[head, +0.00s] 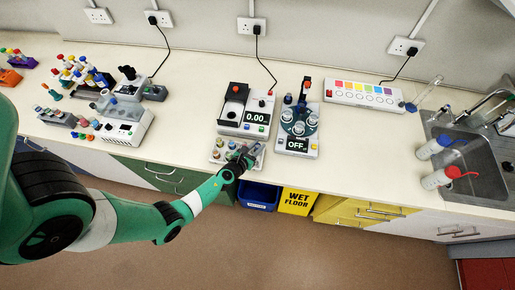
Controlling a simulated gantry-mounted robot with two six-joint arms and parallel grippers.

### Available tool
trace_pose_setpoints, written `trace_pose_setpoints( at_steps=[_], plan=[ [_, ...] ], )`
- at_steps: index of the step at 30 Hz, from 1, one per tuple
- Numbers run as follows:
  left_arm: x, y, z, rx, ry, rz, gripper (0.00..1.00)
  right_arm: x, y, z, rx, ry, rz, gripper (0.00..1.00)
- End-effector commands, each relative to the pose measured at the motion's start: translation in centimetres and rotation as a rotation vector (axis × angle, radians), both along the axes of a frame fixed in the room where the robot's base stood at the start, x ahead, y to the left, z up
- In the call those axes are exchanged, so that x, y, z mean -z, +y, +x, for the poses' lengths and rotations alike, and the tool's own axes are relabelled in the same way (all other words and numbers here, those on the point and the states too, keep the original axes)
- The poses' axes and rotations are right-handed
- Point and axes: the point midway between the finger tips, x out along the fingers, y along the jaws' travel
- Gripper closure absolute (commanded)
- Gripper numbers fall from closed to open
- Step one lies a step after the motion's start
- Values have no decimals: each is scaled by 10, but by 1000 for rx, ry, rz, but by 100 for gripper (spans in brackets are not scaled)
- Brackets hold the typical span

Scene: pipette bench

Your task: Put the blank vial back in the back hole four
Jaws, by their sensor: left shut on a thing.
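My left gripper (245,159) reaches in over the front edge of the bench, at the right part of a small grey vial rack (215,158). It is shut on what seems to be the blank vial. That vial is mostly hidden by the fingers and too small to make out. I cannot tell whether it is in a hole or above the rack. Several vials with coloured caps show in the rack's left and middle part. The back holes on the right are partly covered by my gripper. My right gripper is not in view.
Just behind the rack stands a device reading 0.00 (257,117), with a centrifuge-like device reading OFF (298,128) to its right. Racks and instruments crowd the left bench. A sink (470,150) with two wash bottles is at right. The bench (365,150) between is clear.

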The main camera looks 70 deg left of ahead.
Motion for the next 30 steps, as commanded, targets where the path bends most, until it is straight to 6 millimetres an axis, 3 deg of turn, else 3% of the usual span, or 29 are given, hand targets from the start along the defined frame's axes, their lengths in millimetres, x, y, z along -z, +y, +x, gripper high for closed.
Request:
trace_pose_setpoints(
  at_steps=[1, 2, 4, 16, 24, 30],
  plan=[
    [-2, 0, 0, 0, -1, 1, 100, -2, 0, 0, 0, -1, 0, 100],
    [-2, 0, 0, 0, 0, 0, 69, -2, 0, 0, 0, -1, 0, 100],
    [-2, 0, 0, 0, 0, 0, 58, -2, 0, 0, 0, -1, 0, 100],
    [-7, -5, -8, 1, 1, -1, 58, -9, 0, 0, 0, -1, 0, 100],
    [-32, -37, -54, 1, 2, -2, 58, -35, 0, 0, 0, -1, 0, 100],
    [-45, -57, -83, 2, 0, -1, 58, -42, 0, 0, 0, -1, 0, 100]
  ],
)
